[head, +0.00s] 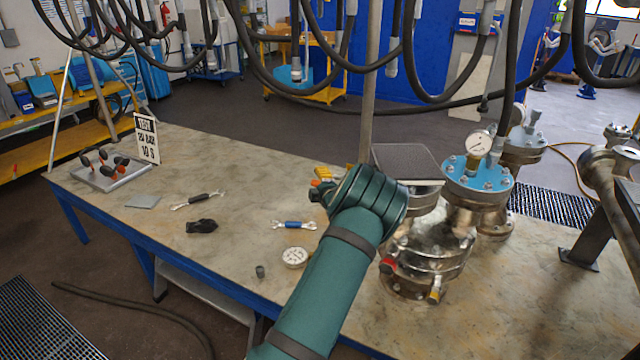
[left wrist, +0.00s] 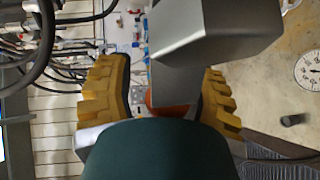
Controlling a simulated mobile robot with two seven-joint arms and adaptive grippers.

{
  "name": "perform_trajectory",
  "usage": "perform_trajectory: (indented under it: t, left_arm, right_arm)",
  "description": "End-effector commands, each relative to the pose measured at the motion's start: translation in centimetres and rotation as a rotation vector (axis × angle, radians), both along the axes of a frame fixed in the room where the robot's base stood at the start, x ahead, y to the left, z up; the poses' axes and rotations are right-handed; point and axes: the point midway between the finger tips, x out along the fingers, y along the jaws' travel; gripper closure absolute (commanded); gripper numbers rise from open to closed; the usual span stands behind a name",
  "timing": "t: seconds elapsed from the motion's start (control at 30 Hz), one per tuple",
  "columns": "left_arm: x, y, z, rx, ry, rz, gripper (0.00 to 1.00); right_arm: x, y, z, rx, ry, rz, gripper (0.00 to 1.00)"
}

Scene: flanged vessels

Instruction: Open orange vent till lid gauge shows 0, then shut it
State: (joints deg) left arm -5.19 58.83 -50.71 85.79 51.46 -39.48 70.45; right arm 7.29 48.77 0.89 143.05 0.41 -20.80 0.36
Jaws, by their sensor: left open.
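A round white gauge (head: 479,142) stands on the blue bolted lid (head: 480,178) of a flanged vessel at the right; its reading is too small to tell. A brass-orange fitting (head: 472,164) is beside the gauge; I cannot tell if it is the vent. My left gripper (head: 320,181) is left of the vessels, above the table, mostly hidden behind its own wrist. In the left wrist view its yellow fingers (left wrist: 163,98) are apart. An orange-red piece (left wrist: 165,106) shows between them, partly hidden by a grey block; I cannot tell whether it is touched. My right gripper is out of view.
A vessel (head: 425,262) with red and yellow valve handles stands close right of my arm. Hoses hang above.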

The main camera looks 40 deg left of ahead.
Motion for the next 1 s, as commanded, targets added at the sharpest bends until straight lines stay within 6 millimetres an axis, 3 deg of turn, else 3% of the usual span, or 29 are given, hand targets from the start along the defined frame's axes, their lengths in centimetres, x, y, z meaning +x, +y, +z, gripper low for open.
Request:
perform_trajectory:
  t: [0.2, 0.23, 0.37, 0.4, 1.0]
  left_arm:
    - [0.0, 0.0, 0.0, 0.0, 0.0, 0.0, 0.46]
    - [0.0, 0.0, 0.0, 0.0, 0.0, 0.0, 0.51]
    - [0.0, 0.0, 0.0, 0.0, 0.0, 0.0, 0.96]
    - [0.0, 0.0, 0.0, 0.0, 0.0, 0.0, 1.0]
    - [0.0, 0.0, -0.9, -0.078, -0.02, 0.001, 1.0]
  right_arm:
    - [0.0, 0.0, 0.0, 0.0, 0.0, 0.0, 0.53]
    - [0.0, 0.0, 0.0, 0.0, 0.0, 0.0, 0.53]
    - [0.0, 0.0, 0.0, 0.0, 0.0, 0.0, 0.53]
    - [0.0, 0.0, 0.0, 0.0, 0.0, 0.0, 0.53]
    - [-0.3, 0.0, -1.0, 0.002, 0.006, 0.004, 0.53]
